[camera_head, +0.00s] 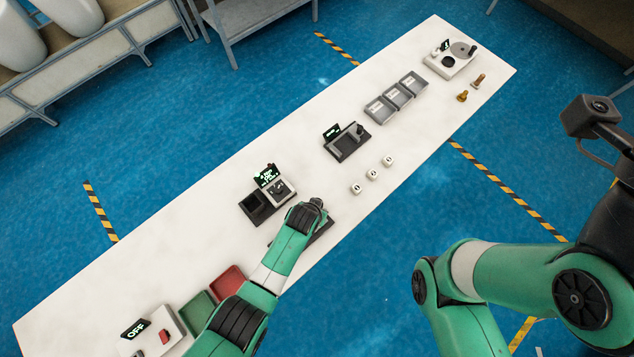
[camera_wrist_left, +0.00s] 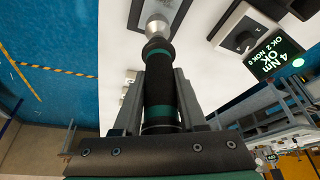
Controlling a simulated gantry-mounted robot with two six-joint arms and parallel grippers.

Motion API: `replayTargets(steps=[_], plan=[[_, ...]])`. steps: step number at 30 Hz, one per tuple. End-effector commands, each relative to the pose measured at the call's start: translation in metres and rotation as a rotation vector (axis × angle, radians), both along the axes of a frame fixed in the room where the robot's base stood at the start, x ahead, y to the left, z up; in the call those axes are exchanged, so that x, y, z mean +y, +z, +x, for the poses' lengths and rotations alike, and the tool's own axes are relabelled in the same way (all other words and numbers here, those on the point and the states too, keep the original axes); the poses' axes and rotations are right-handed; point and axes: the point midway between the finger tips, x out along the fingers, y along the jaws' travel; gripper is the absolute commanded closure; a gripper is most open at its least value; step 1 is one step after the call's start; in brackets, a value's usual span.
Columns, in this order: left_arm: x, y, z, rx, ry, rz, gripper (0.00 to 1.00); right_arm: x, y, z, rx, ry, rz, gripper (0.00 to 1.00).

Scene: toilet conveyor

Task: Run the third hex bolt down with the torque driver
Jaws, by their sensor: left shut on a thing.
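My left gripper (camera_wrist_left: 160,100) is shut on the torque driver (camera_wrist_left: 160,70), a black cylinder with green bands. The driver points away from the gripper, and its silver front end (camera_wrist_left: 156,27) is over a dark-edged grey fixture (camera_wrist_left: 178,8). That fixture shows partly as a dark plate (camera_head: 318,236) beside my left wrist in the head view. The hex bolts cannot be made out, and I cannot tell whether the driver touches one. The torque display (camera_wrist_left: 276,53) reads 4 Nm, OK, OK 2, NOK 0; it also shows in the head view (camera_head: 267,176).
The long white table (camera_head: 230,250) carries a dark-based station (camera_head: 262,208), another station (camera_head: 347,143), several small white blocks (camera_head: 372,174), grey trays (camera_head: 397,96), and red (camera_head: 226,283) and green (camera_head: 197,312) trays. The table's front edge is close to my left arm.

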Motion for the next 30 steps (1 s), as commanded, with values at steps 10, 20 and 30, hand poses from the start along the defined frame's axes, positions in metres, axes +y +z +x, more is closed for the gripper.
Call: replayTargets(steps=[10,20,30], plan=[[0.0,0.0,0.001,-0.003,0.0,-0.001,1.0,0.0,-0.001,0.0,0.0,0.0,0.0,0.5],[0.0,-0.005,0.001,-0.003,0.0,-0.001,1.0,0.0,-0.006,0.0,0.0,0.0,0.0,0.5],[0.0,-0.01,0.001,-0.003,0.0,-0.001,1.0,0.0,-0.011,0.0,0.0,0.0,0.0,0.5]])
